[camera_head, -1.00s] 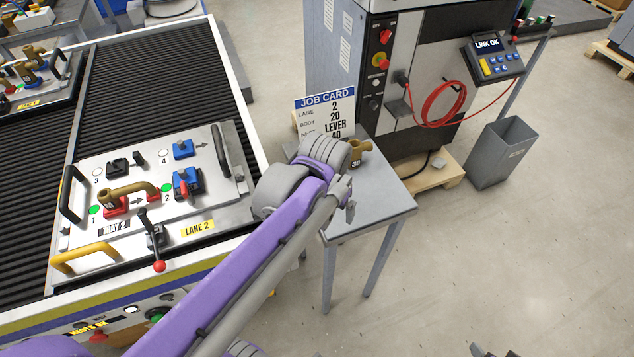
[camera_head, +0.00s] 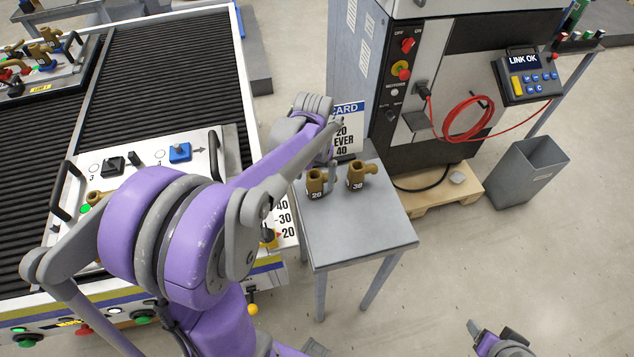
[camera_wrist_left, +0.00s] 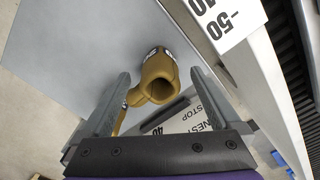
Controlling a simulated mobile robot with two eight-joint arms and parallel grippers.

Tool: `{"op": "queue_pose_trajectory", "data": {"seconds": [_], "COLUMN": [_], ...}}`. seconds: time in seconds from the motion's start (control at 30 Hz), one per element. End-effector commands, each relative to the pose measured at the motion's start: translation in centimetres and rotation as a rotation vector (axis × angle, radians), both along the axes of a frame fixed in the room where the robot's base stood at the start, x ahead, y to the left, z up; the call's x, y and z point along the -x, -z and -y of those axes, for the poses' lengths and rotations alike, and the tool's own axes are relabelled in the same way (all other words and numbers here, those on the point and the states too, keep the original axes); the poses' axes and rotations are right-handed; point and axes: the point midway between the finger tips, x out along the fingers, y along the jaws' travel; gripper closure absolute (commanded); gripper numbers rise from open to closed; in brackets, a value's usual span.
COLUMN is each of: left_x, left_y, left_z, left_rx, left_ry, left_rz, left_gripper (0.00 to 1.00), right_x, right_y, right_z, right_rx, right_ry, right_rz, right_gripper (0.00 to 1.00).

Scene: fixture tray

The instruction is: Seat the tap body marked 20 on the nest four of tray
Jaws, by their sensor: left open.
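The tap body marked 20 (camera_head: 316,181) is brown and stands on the small grey side table, left of a similar one marked 30 (camera_head: 358,177). My left gripper (camera_head: 332,165) is open, pointing down at the tap bodies. In the left wrist view a brown tap body (camera_wrist_left: 158,85) shows between the open fingers (camera_wrist_left: 160,76); its label is too oblique to read, and contact is unclear. The tray (camera_head: 213,150) lies on the roller conveyor, partly hidden by my left arm. Nest four (camera_head: 180,153) is blue and empty. My right gripper (camera_head: 500,342) shows at the bottom edge, jaws unclear.
The side table (camera_head: 360,238) has clear room in front. A job card (camera_head: 348,128) stands at its back, partly covered by my arm. A cabinet with a red cable (camera_head: 470,120) and a grey bin (camera_head: 528,172) stand beyond. Another tray (camera_head: 75,75) sits on the conveyor at far left.

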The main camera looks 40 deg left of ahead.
Motion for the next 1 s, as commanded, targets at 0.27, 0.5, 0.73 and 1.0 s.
{"op": "queue_pose_trajectory", "data": {"seconds": [0.27,0.5,0.73,1.0], "left_x": [0.0,0.0,0.0,0.0], "left_y": [3.6,3.7,3.6,3.6], "left_z": [0.0,0.0,0.0,0.0], "left_rx": [0.000,0.000,0.000,0.000], "left_ry": [0.000,0.000,0.000,0.000], "left_rz": [0.000,0.001,0.000,0.000], "left_gripper": [0.03,0.03,0.43,0.91], "right_x": [0.2,0.2,0.2,0.2], "right_y": [0.5,0.4,0.4,0.4], "right_z": [0.0,0.0,0.0,0.0], "right_rx": [0.000,0.000,0.000,0.000], "right_ry": [0.000,0.000,0.000,0.000], "right_rz": [-0.004,-0.003,-0.003,-0.003], "right_gripper": [0.34,0.34,0.34,0.34]}}
